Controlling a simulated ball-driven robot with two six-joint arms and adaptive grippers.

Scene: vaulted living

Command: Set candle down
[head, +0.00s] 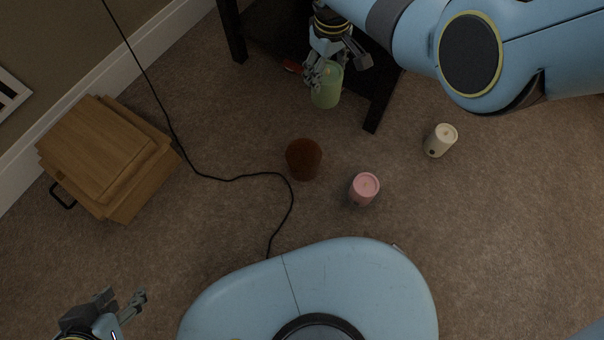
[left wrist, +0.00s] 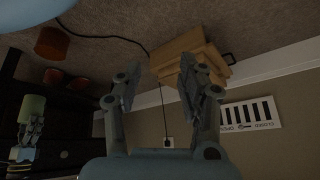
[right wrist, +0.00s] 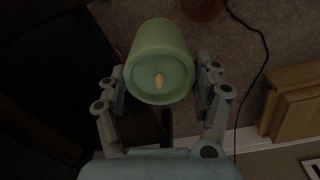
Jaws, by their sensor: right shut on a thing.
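A green candle (head: 326,95) is held by my right gripper (head: 335,68) beside the dark furniture. In the right wrist view the green candle (right wrist: 160,60) sits between the two fingers, its top with a small flame-shaped tip facing the camera. It also shows in the left wrist view (left wrist: 32,108) at the left. Its height above any surface is hard to tell. My left gripper (head: 122,302) is open and empty at the lower left; its fingers also stand apart in the left wrist view (left wrist: 160,85).
Dark furniture (head: 375,105) is at the top. A wooden box (head: 105,155) lies left. A black cable (head: 230,179) crosses the carpet.

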